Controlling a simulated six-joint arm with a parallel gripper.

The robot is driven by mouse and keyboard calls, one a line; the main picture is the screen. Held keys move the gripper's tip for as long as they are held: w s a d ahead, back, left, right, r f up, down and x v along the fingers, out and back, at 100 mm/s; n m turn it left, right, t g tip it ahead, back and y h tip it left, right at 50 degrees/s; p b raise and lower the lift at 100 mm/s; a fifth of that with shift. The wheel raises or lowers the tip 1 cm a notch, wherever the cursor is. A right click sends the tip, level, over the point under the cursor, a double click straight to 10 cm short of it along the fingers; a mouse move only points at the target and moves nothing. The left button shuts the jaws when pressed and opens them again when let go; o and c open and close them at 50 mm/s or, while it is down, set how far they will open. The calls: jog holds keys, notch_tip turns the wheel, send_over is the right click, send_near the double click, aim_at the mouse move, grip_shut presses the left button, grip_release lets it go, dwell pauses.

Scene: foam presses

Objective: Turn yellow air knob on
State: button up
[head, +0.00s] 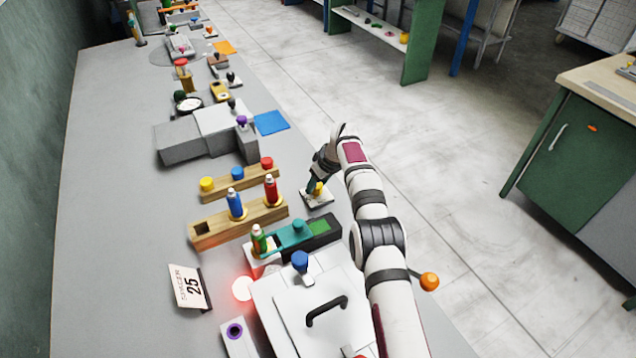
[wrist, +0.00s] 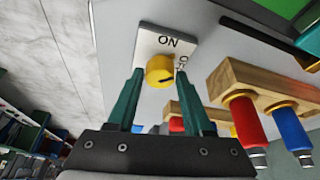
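The yellow air knob (wrist: 160,68) sits on a white plate (wrist: 150,42) marked "ON" at the top, with a second, partly hidden label on the right. A dark line shows on the knob's face; I cannot tell surely which label it points to. In the head view the yellow knob (head: 319,188) stands on its small plate (head: 317,200) near the bench's right edge. My gripper (wrist: 160,76) is open, one teal finger on each side of the knob, with a small gap visible on both sides. In the head view my gripper (head: 315,183) reaches down over the plate.
A wooden rack (head: 212,232) with blue and red bottles stands left of the knob. A teal device (head: 290,236) and a white lidded press (head: 300,315) are in front. A blue mat (head: 271,122) lies behind.

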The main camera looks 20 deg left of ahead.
jog(key=shift+o, duration=1.3)
jog(key=v, duration=1.5)
jog(key=shift+r, duration=0.35)
jog(key=shift+d, duration=0.15)
